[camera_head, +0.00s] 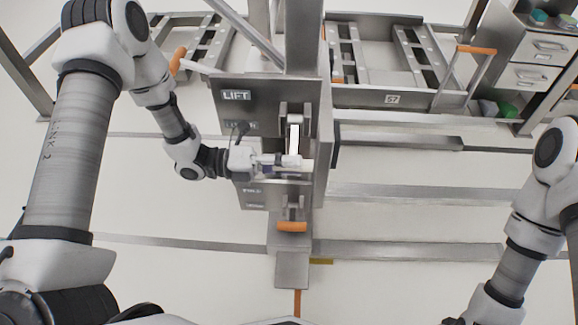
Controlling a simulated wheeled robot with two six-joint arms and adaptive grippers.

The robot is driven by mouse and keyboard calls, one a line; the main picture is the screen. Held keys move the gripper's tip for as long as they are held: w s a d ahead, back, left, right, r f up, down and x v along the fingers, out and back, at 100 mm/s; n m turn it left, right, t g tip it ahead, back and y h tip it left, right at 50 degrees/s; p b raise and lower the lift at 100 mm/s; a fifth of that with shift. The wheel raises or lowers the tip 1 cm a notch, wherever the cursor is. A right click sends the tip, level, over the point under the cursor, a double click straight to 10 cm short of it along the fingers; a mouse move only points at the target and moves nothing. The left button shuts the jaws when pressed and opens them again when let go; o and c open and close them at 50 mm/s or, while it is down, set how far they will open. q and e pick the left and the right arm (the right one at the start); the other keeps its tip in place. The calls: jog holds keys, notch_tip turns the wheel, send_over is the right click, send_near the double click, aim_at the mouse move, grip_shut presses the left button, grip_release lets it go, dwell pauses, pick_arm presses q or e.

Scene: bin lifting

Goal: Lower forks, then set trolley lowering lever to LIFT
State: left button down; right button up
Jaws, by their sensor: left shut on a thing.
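The trolley (224,86) stands in front of me as a grey metal box with a mast rising from it. A LIFT label (236,95) sits at the upper left of its front panel, with further small labels below that I cannot read clearly. A light lever (294,134) stands in the slot of the panel. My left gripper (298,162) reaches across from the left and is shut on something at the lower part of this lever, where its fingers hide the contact. My right gripper is out of view; only my right arm shows at the lower right. The forks cannot be made out clearly.
An orange pedal (292,226) sits low on the trolley's front. Behind stand metal roller racks (375,97) with orange handles, and a drawer cabinet (540,48) at the upper right. The pale floor with grey strips is clear to the right of the trolley.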

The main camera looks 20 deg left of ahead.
pick_arm(q)
jog(key=shift+w+f, duration=0.15)
jog(key=shift+f, duration=0.2)
dwell(0.3)
jog(key=c, duration=0.9)
grip_release()
jog(key=shift+a, duration=0.1)
jog(key=v, duration=1.2)
jog(key=shift+f, duration=0.1)
